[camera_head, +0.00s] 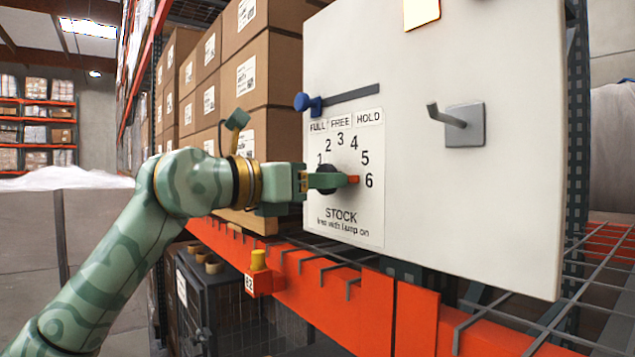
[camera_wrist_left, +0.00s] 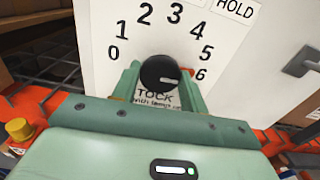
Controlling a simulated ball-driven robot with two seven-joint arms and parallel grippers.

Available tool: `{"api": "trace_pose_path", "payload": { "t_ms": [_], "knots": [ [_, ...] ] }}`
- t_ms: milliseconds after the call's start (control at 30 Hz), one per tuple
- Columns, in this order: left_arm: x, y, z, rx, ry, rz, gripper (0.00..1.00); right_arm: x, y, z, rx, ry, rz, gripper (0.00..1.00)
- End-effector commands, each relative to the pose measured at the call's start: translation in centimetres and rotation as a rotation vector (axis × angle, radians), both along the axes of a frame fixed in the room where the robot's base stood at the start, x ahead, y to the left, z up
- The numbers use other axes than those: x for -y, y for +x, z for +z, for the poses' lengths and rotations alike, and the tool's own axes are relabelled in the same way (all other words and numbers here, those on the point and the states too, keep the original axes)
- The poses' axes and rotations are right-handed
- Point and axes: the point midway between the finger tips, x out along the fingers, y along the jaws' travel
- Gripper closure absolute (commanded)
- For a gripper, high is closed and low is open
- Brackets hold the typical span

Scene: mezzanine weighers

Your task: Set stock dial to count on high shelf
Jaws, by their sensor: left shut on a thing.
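The stock dial is a black knob (camera_wrist_left: 158,72) on a white label (camera_head: 345,150) with numbers in an arc, 6 at the right end. In the head view the knob is mostly hidden. My left gripper (camera_head: 330,181) is shut on the knob, its fingers on either side of it (camera_wrist_left: 160,85). The label reads STOCK, with small text about a lamp below. My right gripper is not in view. Brown cartons (camera_head: 268,68) are stacked on the shelf behind the panel.
The label sits on a white panel (camera_head: 440,220). A blue knob (camera_head: 302,102) stands by a dark slot above FULL, FREE, HOLD. A grey hook (camera_head: 464,126) sticks out at right. An orange beam (camera_head: 330,290) and a yellow button (camera_head: 258,260) lie below.

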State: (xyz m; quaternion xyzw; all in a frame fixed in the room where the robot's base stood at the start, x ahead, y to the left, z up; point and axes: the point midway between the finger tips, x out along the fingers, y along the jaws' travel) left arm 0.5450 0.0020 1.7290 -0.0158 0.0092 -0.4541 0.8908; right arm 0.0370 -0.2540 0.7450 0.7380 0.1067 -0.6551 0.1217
Motion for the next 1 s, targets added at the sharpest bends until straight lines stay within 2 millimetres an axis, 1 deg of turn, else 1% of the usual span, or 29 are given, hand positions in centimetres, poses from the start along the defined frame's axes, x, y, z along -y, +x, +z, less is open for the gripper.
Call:
{"api": "trace_pose_path", "payload": {
  "t_ms": [400,600,800,1000],
  "knots": [
    [-0.1,0.0,0.0,-0.200,-0.152,0.003,0.79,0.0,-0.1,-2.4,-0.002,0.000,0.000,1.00],
    [-0.1,0.0,0.1,-0.298,-0.225,0.002,0.79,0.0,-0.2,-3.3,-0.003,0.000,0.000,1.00],
    [-0.1,0.0,0.2,-0.360,-0.271,0.002,0.79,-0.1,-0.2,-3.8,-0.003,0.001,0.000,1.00],
    [-0.1,0.0,0.3,-0.386,-0.290,0.002,0.79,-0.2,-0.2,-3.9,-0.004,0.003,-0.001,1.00]
  ]
}}
